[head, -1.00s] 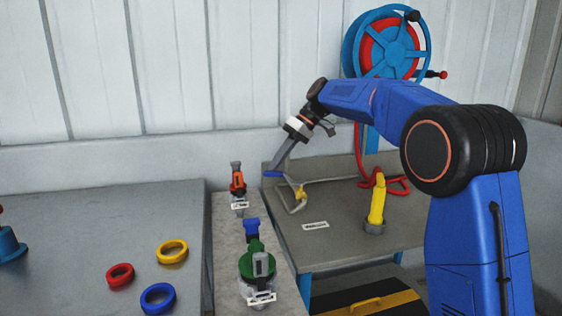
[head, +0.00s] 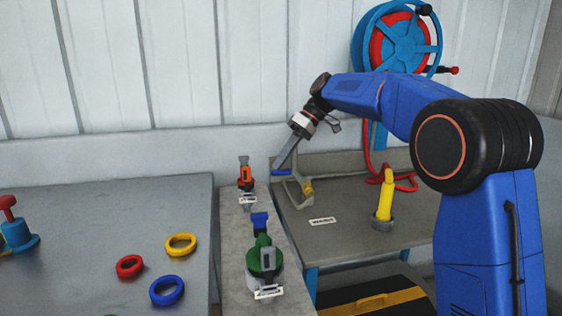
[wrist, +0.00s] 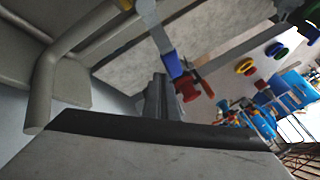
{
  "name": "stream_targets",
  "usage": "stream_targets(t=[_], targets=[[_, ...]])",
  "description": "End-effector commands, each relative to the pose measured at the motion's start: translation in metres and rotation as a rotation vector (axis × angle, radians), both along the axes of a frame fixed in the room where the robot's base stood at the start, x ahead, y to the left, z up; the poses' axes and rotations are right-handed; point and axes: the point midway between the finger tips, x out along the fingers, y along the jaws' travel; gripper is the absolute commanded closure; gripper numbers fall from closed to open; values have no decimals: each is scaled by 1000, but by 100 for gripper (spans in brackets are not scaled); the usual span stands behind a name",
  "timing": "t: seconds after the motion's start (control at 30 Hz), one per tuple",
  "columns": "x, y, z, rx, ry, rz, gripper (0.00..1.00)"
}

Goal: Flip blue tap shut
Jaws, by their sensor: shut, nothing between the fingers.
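A yellow fitting (head: 307,187) sits on the pipe. My gripper (head: 276,166) is shut and empty, angled down-left with its tips close to the blue handle; contact cannot be told. In the wrist view the blue grip (wrist: 173,65) shows just beyond my fingertips (wrist: 158,82), with its grey lever running up and left. The grey pipe is at the left there.
A narrow ledge holds an orange valve (head: 246,177) and a green valve (head: 263,256) with a blue top. A yellow post (head: 385,195) stands on the right bench (head: 345,235), below a hose reel (head: 397,44). Coloured rings lie on the left table (head: 80,225).

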Motion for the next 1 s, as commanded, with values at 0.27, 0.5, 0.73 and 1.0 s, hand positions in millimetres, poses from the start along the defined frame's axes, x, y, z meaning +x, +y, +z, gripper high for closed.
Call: stream_targets(t=[0.27,0.5,0.73,1.0], targets=[[0,-1,1,0,0,0,100],[7,-15,21,1,-2,0,100],[15,-33,48,0,-1,-1,100],[19,-41,60,0,0,0,100]])
